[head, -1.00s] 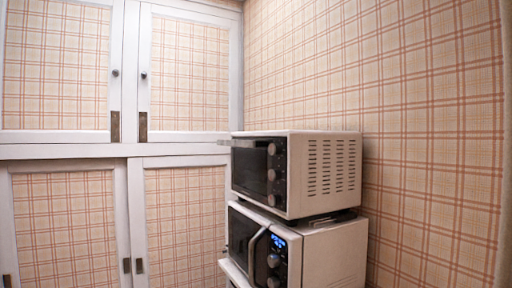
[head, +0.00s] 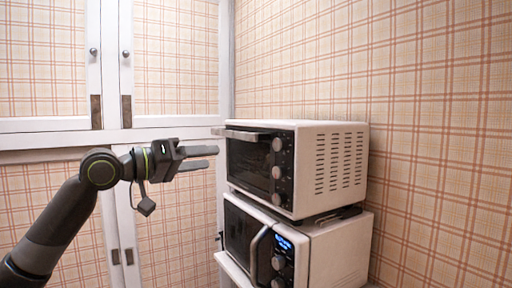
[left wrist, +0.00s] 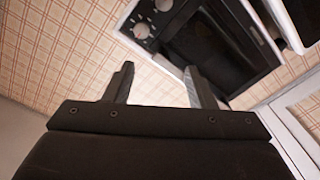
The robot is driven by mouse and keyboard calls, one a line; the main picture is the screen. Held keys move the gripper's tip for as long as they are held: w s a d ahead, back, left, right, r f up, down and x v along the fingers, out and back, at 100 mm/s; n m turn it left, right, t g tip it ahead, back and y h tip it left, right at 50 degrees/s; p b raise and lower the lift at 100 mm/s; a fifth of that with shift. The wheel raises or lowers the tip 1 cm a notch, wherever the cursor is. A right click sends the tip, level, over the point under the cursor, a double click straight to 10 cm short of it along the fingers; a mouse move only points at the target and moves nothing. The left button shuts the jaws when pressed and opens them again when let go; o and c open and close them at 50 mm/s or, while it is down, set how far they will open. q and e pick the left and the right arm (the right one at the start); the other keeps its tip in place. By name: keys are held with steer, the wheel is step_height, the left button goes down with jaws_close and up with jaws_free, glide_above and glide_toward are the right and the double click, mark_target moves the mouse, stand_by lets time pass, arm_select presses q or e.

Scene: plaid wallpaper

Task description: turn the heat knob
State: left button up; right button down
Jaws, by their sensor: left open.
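The white toaster oven (head: 340,165) stands on top of a white microwave (head: 335,255). Its dark front panel carries a column of round silver knobs: an upper one (head: 278,145), a middle one (head: 277,172) and a lower one (head: 277,198). I cannot read which is the heat knob. My left gripper (head: 213,157) is open and empty, left of the oven's front and apart from it. In the left wrist view its open fingers (left wrist: 158,75) point toward a tilted dark appliance front, with two knobs (left wrist: 142,30) at the top. My right gripper does not show.
The oven's door handle (head: 248,134) juts out at its top front. The microwave has a curved handle (head: 257,241), a lit blue display (head: 284,243) and knobs. White-framed plaid cupboard doors (head: 175,60) stand behind my arm. The plaid wall is close on the right.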

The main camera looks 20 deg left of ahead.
mark_target(276, 145)
arm_select(q)
steer(key=shift+m+g+h, duration=0.3)
steer(key=shift+m, duration=0.1)
steer(key=p+x, duration=0.2)
steer(key=x, duration=0.3)
steer(key=s+d+r+p+x, duration=0.1)
steer(key=p+x, duration=0.2)
steer(key=x, duration=0.2)
steer(key=r+p+x, duration=0.1)
steer(key=p+x, duration=0.1)
steer(key=x, duration=0.3)
steer(key=shift+d+r, duration=0.15)
steer(key=shift+d, duration=0.4)
steer(key=shift+w+d+p, duration=0.3)
steer(key=shift+w+p, duration=0.05)
steer(key=shift+w, duration=0.05)
steer(key=c, duration=1)
steer(key=shift+o, duration=0.2)
